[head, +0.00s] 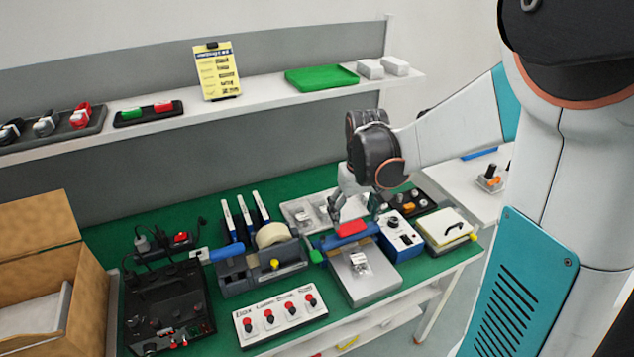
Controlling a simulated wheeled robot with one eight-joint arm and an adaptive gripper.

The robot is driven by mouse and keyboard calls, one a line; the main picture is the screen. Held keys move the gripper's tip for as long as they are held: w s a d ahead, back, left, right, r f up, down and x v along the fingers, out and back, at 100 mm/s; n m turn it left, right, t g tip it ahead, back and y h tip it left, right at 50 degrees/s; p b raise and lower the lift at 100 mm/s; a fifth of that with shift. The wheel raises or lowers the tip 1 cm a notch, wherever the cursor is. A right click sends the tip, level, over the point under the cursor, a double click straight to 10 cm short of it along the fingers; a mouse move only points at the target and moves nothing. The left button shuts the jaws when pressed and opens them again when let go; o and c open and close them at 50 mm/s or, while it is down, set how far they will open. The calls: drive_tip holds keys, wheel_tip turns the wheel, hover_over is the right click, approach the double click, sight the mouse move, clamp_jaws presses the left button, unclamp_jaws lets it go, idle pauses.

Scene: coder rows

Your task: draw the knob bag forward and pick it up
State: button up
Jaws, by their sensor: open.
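What looks like the knob bag (360,263), a small clear bag with pale pieces inside, lies flat on the light grey plate (372,289) of a device with a blue body and a red bar (351,228). The pieces are too small to make out. My gripper (354,213) is open, with its fingers pointing down and spread to either side above the red bar. It is behind the bag, and nothing shows between the fingers. I cannot tell whether a fingertip touches the device.
A blue box with dials (401,236) stands close on the right, and a tape dispenser (262,265) on the left. A white panel with red knobs (281,317) lies at the front left. A grey compartment tray (298,213) is behind. Green mat shows between them.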

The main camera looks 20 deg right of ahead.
drive_tip(key=g, duration=0.1)
hover_over(357, 257)
wheel_tip(357, 257, down, 4)
drive_tip(key=shift+d+f, duration=0.15)
drive_tip(key=shift+f, duration=0.1)
wheel_tip(357, 257, down, 14)
drive_tip(key=b, duration=0.5)
drive_tip(key=shift+w+r+b, duration=0.1)
drive_tip(key=shift+b, duration=0.2)
drive_tip(key=shift+c, duration=0.5)
drive_tip(key=c, duration=1.1)
